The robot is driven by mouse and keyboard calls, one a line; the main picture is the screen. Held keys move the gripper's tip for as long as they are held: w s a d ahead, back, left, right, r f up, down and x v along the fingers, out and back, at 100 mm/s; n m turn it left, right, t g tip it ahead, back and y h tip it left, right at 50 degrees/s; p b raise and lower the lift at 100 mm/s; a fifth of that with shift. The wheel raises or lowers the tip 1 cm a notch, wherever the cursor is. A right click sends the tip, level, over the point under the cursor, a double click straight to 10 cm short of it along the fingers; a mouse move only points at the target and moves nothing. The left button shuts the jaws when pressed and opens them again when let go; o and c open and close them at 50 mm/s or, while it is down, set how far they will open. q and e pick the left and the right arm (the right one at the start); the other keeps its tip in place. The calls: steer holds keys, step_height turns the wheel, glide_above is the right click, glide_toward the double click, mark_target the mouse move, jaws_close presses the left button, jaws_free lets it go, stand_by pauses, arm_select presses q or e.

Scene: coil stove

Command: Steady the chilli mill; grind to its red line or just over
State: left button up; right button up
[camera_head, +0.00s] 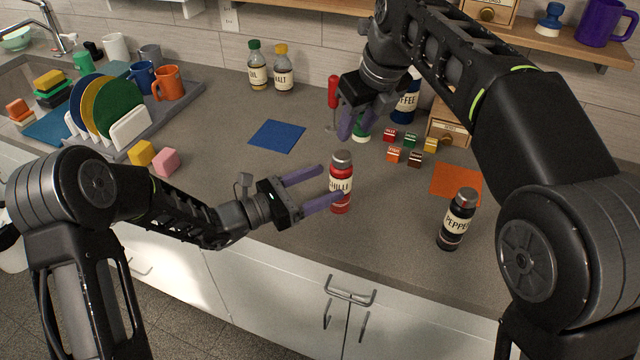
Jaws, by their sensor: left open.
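The chilli mill (341,162) is red with a grey cap and a cream label, and stands upright on the counter near the middle. My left gripper (331,182) is open at the mill's left side. Its nearer finger passes across the front of the mill's label, and its farther finger points toward the mill's upper left; I cannot tell whether either touches. The mill's line is too small to make out. My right gripper (353,133) is above the counter behind the mill, fingers pointing down and apart, with nothing seen held between them.
A dark pepper mill (457,222) stands to the right, near an orange mat (456,182). Several small spice boxes (412,142) lie behind. A red-handled tool (332,92) and a partly hidden green-and-white item are near my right gripper. A blue mat (277,136) lies left.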

mark_target(351, 173)
arm_select(q)
steer(key=shift+x, duration=3.9)
steer(key=shift+c, duration=0.3)
steer(key=c, duration=1.4)
steer(key=shift+c, duration=0.2)
